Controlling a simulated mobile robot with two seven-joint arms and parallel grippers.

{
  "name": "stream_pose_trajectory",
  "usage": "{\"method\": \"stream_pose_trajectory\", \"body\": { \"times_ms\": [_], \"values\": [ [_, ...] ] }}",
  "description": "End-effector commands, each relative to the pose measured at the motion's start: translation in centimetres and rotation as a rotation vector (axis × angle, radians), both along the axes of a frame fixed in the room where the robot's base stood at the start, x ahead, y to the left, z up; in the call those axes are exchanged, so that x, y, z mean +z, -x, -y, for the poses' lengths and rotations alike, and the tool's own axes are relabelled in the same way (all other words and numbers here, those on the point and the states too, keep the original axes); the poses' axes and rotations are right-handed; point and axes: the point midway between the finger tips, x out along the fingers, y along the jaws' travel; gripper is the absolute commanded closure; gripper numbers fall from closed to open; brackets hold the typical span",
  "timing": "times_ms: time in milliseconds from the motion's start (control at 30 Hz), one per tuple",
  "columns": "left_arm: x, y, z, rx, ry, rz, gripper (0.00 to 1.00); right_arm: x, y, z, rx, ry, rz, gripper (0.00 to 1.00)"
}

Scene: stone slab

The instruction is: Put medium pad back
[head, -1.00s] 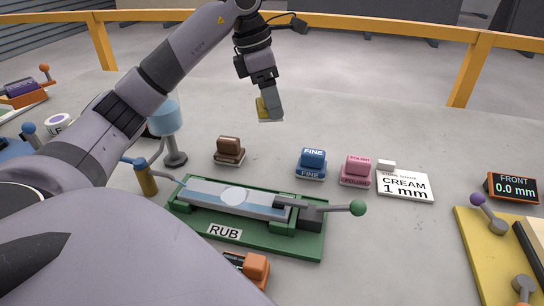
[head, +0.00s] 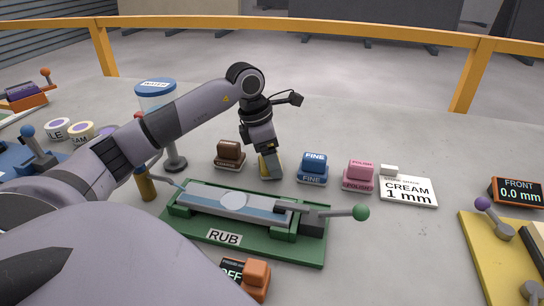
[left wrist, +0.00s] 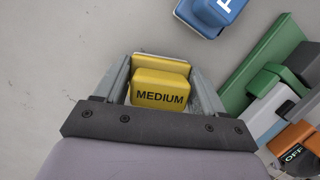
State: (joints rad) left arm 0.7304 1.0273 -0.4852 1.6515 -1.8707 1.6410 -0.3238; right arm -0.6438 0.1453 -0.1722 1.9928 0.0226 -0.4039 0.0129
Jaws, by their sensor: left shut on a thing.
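The medium pad (left wrist: 160,88) is a yellow block with a black "MEDIUM" label, held between the two grey fingers in the left wrist view. In the head view the pad (head: 264,167) shows as a yellow edge beside the finger. My left gripper (head: 271,170) is shut on it, low over the slab between the brown pad (head: 229,154) and the blue FINE pad (head: 313,167). I cannot tell whether the pad touches the slab. My right gripper is not in view.
The pink POLISH pad (head: 359,175) stands right of the blue one. The green RUB fixture (head: 184,228) with a grey slab strip (head: 234,200) lies in front, its green-knobbed lever (head: 361,212) sticking out right. A CREAM 1 mm card (head: 408,191) lies further right.

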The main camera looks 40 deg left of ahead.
Motion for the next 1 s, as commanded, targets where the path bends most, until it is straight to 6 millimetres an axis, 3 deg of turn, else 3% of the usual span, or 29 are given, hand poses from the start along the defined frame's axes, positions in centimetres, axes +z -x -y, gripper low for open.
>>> {"method": "stream_pose_trajectory", "body": {
  "times_ms": [267, 300, 367, 767, 1000],
  "values": [
    [-0.3, 0.0, 0.0, 0.001, 0.000, 0.001, 0.59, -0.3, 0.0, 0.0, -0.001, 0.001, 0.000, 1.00],
    [-0.2, 0.0, 0.0, 0.001, 0.000, 0.001, 0.21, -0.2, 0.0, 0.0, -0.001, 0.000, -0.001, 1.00],
    [-0.2, 0.0, 0.0, 0.001, 0.000, 0.001, 0.05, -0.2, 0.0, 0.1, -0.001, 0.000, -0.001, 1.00],
    [0.6, 0.0, -0.1, 0.002, -0.001, 0.002, 0.05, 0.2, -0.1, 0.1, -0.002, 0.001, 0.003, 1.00],
    [5.1, 0.9, -0.9, 0.003, -0.001, 0.006, 0.05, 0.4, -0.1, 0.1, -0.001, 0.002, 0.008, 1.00]
  ]
}}
